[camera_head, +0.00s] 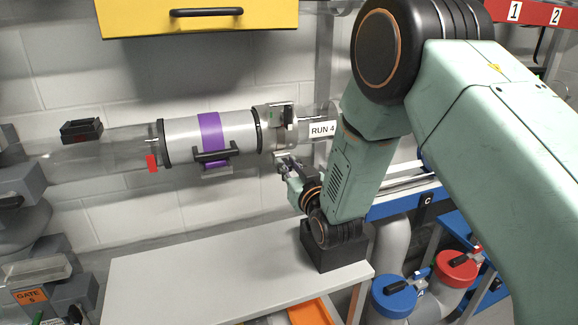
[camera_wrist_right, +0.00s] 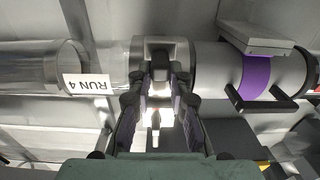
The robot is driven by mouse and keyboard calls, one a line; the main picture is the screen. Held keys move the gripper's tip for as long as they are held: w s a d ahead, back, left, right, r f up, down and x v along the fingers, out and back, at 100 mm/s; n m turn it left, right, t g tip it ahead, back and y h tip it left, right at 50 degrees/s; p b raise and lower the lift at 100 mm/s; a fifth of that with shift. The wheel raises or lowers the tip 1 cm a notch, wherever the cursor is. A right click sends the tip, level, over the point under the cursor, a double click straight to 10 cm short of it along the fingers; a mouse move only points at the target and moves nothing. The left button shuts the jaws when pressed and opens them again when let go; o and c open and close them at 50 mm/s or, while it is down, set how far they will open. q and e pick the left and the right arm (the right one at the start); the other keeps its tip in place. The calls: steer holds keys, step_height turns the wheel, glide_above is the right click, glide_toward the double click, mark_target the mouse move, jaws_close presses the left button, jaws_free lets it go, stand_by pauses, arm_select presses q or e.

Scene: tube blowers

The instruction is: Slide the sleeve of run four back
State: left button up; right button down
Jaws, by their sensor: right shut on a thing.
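The sleeve (camera_head: 182,142), a grey cylinder with a purple band (camera_head: 209,133), black end rings and a black handle (camera_head: 213,156), sits around a clear horizontal tube (camera_head: 110,150). A metal collar (camera_head: 270,118) adjoins its right end, beside the "RUN 4" label (camera_head: 322,129). My right gripper (camera_head: 284,160) is at the collar's underside, shut on a part of it; the fingers hide that part. In the right wrist view, the gripper (camera_wrist_right: 158,92) is in front of the collar (camera_wrist_right: 150,46), apart from the sleeve's handle (camera_wrist_right: 255,101). My left gripper is not in view.
A red tag (camera_head: 151,162) hangs at the sleeve's left end. A yellow cabinet (camera_head: 170,22) is above. A bare grey bench top (camera_head: 180,280) lies below. Blue (camera_head: 395,295) and red (camera_head: 456,268) lidded pipes stand lower right. Grey boxes with a "GATE 6" label (camera_head: 31,297) crowd the left.

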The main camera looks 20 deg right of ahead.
steer(key=c, duration=1.2)
jaws_free()
steer(key=shift+d, duration=0.35)
steer(key=shift+a, duration=0.15)
steer(key=shift+s, duration=0.4)
steer(key=s, duration=1.1)
steer(key=shift+s, duration=0.1)
